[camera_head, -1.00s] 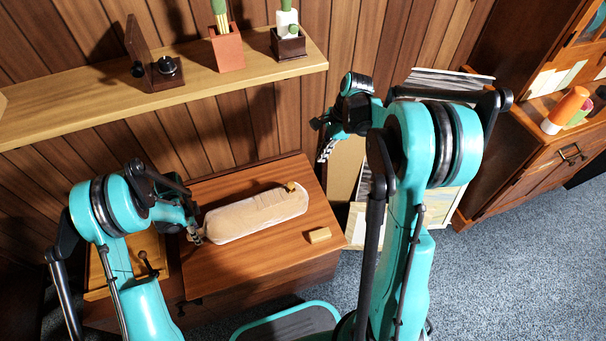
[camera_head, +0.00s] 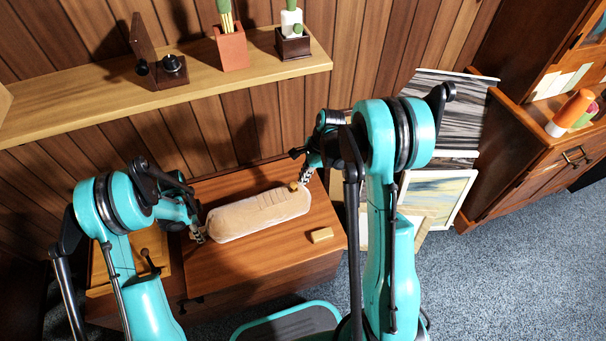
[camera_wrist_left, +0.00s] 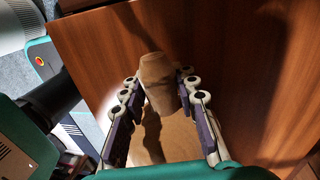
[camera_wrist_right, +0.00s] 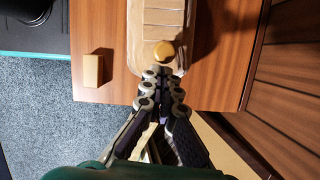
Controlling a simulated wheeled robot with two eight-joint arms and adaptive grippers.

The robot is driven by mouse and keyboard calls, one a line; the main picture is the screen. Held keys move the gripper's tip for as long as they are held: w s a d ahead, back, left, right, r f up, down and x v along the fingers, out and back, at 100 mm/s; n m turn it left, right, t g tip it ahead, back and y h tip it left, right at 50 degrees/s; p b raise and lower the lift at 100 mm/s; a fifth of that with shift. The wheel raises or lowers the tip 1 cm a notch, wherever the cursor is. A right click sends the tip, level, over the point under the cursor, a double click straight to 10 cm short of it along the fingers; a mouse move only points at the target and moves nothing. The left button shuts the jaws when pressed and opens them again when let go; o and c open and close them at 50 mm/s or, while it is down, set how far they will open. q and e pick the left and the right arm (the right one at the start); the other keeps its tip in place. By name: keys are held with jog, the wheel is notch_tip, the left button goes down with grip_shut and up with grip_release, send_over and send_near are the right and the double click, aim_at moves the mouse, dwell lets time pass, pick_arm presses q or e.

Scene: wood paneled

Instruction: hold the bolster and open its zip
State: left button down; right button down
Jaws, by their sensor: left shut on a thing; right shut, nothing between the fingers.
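The bolster (camera_head: 262,215), a pale tan padded roll, lies lengthwise on the wooden chest top (camera_head: 270,252). A small round brass-coloured zip pull (camera_head: 293,186) sits at its right end. My left gripper (camera_head: 202,238) is shut on the bolster's left end; in the left wrist view the tan end (camera_wrist_left: 157,78) stands between the fingers. My right gripper (camera_head: 305,178) is closed and empty beside the zip pull. In the right wrist view its fingertips (camera_wrist_right: 158,73) are just short of the pull (camera_wrist_right: 164,52) or touching it; I cannot tell which. Faint cross lines mark the bolster's top.
A small tan block (camera_head: 320,235) lies on the chest, in front of the bolster's right end. A wall shelf (camera_head: 110,107) with pots runs above. Framed pictures (camera_head: 437,197) lean at the right. A wooden tray (camera_head: 100,270) is by my left arm.

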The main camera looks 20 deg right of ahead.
jog(key=a, duration=1.4)
jog(key=shift+s+a, duration=0.4)
jog(key=shift+s, duration=0.05)
jog(key=shift+d, duration=0.1)
jog(key=d+r, duration=0.6)
jog(key=r, duration=0.4)
jog(key=shift+s+d+r, duration=0.15)
jog(key=shift+s+d, duration=0.2)
